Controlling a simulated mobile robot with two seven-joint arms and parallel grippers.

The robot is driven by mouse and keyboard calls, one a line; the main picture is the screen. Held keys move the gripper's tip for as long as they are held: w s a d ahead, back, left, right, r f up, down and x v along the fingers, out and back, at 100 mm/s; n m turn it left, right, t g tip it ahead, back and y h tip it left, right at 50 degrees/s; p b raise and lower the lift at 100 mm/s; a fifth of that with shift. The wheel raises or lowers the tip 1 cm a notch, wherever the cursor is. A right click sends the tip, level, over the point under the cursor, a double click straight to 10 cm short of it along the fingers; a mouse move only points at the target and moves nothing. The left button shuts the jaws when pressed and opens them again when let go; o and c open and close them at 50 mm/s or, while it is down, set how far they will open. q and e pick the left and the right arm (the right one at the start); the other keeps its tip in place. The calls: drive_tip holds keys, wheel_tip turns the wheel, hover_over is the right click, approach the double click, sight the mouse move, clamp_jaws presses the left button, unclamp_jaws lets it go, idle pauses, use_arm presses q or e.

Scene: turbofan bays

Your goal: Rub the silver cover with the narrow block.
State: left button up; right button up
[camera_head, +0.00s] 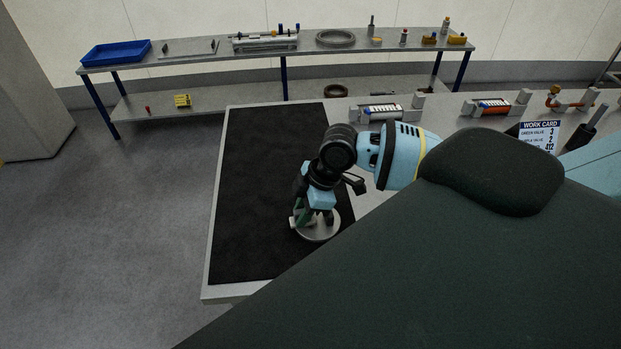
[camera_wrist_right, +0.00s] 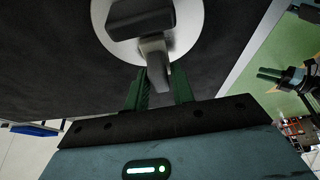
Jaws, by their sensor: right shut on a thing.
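The silver cover (camera_head: 322,235) is a round disc lying on the black mat at the near part of the bench. It also shows as a pale disc in the right wrist view (camera_wrist_right: 193,22). My right gripper (camera_head: 314,218) points down over the cover. In the right wrist view its green fingers (camera_wrist_right: 160,92) are shut on the grey grip of the narrow block (camera_wrist_right: 142,17), whose dark body lies across the disc. Whether the block touches the cover is unclear. A dark gripper with green fingers, seemingly my left (camera_wrist_right: 268,75), shows small at the right edge there.
The black mat (camera_head: 255,190) is otherwise clear. Two fixtures with coloured cylinders (camera_head: 382,111) (camera_head: 490,107) and a work card (camera_head: 539,135) stand on the bench's far and right parts. A back bench (camera_head: 290,50) holds a blue tray (camera_head: 115,53) and several parts.

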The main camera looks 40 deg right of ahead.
drive_tip(key=shift+a+f, duration=0.3)
drive_tip(key=shift+a, duration=0.2)
drive_tip(key=shift+w+a, duration=0.1)
drive_tip(key=shift+a, duration=0.15)
drive_tip(key=shift+c, duration=0.3)
drive_tip(key=shift+w+a, duration=0.65)
drive_tip(key=shift+a, duration=0.35)
drive_tip(key=shift+w+d+r, duration=0.25)
drive_tip(key=shift+w+d, duration=0.15)
drive_tip(key=shift+w, duration=0.1)
drive_tip(key=shift+s+d+r, duration=0.1)
drive_tip(key=shift+s+d, duration=0.3)
drive_tip(key=shift+d, duration=0.2)
drive_tip(key=shift+s+d, duration=0.35)
drive_tip(key=shift+d, duration=0.35)
drive_tip(key=shift+s+d+f, duration=0.15)
drive_tip(key=shift+s+d, duration=0.3)
drive_tip(key=shift+d, duration=0.2)
drive_tip(key=shift+s+d+f, duration=0.1)
drive_tip(key=shift+s+d, duration=0.35)
drive_tip(key=shift+d, duration=0.15)
